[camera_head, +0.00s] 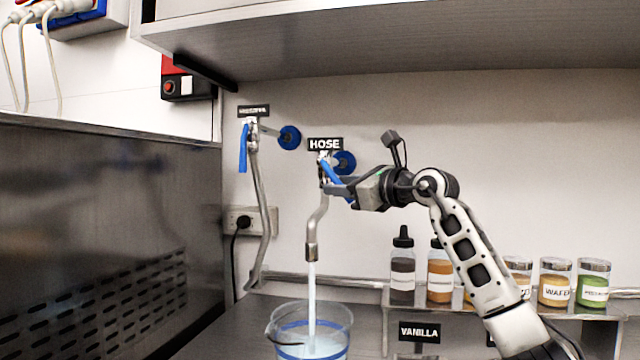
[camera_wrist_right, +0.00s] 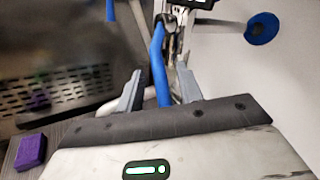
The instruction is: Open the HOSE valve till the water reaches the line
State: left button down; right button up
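The HOSE valve's blue lever (camera_head: 335,177) hangs slanted below the HOSE sign (camera_head: 325,144). My right gripper (camera_head: 338,190) is at this lever. In the right wrist view the lever (camera_wrist_right: 158,65) lies between the two spread fingers of the gripper (camera_wrist_right: 159,88), with a gap on either side. Water (camera_head: 312,290) runs from the metal spout (camera_head: 312,252) into a clear jug (camera_head: 345,318) below. The jug has blue markings, and its bottom is cut off by the frame. I cannot tell the exact water level against the line. My left gripper is not in view.
A second tap with a blue lever (camera_head: 243,148) hangs at the left. Bottles (camera_head: 402,270) and labelled jars (camera_head: 555,285) stand at the right, near a VANILLA sign (camera_head: 419,332). A shelf (camera_head: 400,40) overhangs above. A purple block (camera_wrist_right: 30,151) lies at the lower left of the wrist view.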

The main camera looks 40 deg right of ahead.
jog(key=shift+w+a, duration=0.1)
jog(key=shift+w, duration=0.7)
jog(key=shift+s+r, duration=0.1)
grip_shut()
